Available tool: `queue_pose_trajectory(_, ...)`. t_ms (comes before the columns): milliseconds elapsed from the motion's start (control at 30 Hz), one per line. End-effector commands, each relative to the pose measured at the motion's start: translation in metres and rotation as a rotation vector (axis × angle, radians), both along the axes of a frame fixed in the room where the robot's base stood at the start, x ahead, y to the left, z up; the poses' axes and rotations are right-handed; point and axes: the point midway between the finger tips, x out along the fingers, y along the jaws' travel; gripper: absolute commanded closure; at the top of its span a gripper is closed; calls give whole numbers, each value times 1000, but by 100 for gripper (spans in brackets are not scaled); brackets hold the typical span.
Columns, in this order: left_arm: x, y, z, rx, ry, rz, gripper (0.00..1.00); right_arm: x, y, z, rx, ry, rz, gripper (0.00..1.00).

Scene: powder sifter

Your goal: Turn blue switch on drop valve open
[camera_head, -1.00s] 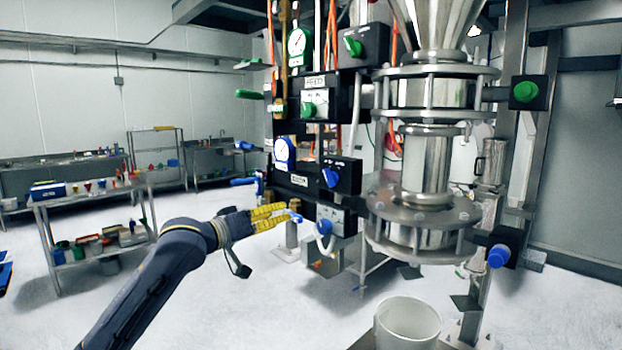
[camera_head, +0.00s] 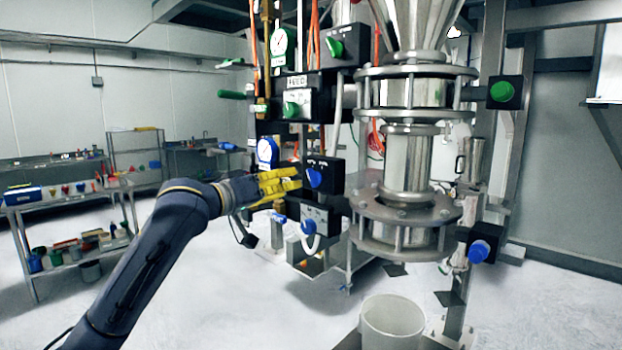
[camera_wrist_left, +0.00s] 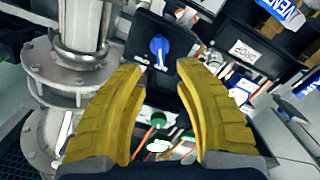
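A blue switch (camera_head: 314,177) sits on the front of a black box (camera_head: 333,178) beside the steel column. In the left wrist view the same blue switch (camera_wrist_left: 159,47) shows ahead of the fingertips, roughly centred between them. My left gripper (camera_head: 299,179) has yellow fingers that point right at the switch in the head view. In the left wrist view the left gripper (camera_wrist_left: 160,68) is open, with a clear gap between its fingers and nothing held. A nearby label (camera_wrist_left: 243,52) appears to read DROP, upside down. Contact with the switch cannot be told. My right gripper is not in view.
Another blue knob (camera_head: 308,226) sits just below, and a third blue knob (camera_head: 479,250) is on the right. Green knobs (camera_head: 292,109) are higher on the panel. The steel sifter column (camera_head: 407,160) stands right of the switch. A white bucket (camera_head: 392,322) stands below it.

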Motion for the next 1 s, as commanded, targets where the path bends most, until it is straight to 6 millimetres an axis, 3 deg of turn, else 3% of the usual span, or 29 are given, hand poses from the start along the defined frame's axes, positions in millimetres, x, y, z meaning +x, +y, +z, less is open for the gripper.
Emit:
queue_pose_trajectory(200, 28, -28, 0, -1, 3, -2, 67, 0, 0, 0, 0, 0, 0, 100)
queue_pose_trajectory(500, 55, -52, 0, 0, 1, -1, 67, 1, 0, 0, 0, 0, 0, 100)
queue_pose_trajectory(1000, 64, -61, 0, 0, 0, 0, 67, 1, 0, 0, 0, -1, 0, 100)
